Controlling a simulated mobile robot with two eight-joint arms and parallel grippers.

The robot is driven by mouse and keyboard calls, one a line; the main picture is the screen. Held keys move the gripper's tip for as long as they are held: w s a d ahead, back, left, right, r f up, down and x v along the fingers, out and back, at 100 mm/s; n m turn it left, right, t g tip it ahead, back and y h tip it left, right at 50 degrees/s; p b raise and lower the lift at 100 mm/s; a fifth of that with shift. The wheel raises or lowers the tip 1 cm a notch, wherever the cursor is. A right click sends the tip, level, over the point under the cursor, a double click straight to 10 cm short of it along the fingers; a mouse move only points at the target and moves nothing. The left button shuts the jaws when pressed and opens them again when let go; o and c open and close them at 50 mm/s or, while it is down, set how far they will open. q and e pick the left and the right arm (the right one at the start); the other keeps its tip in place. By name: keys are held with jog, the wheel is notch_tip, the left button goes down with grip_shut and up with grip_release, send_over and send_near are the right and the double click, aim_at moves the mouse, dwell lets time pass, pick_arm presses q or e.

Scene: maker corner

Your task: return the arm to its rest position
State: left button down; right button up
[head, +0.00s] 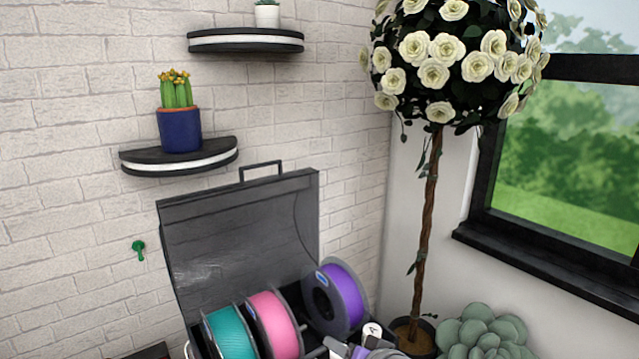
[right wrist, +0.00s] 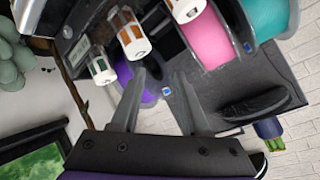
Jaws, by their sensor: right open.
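My right gripper (head: 352,350) shows only in part at the bottom edge of the head view, just in front of the purple spool (head: 341,296). In the right wrist view its two fingers (right wrist: 160,100) are spread apart with nothing gripped between them. The purple spool (right wrist: 135,85) lies beyond the fingers there. My left gripper is in neither view.
A dark open-lidded case (head: 240,235) holds a teal spool (head: 232,333), a pink spool (head: 273,325) and the purple one. White-capped canisters (right wrist: 131,38) are close to the fingers. A flower tree (head: 428,220) and succulent (head: 485,335) stand right. Shelves (head: 180,157) hang above.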

jog(key=s+d+f+n+g+h, duration=0.1)
jog(key=s+d+f+g+h, duration=0.1)
jog(key=s+d+f, duration=0.4)
jog(key=s+d+f+n+g+h, duration=0.1)
jog(key=s+d+f+g+h, duration=0.2)
jog(key=s+d+f, duration=0.4)
jog(key=s+f, duration=0.5)
jog(key=f, duration=0.1)
jog(key=shift+s+d+f+n, duration=0.2)
jog(key=shift+f+n, duration=0.05)
jog(key=shift+n, duration=0.05)
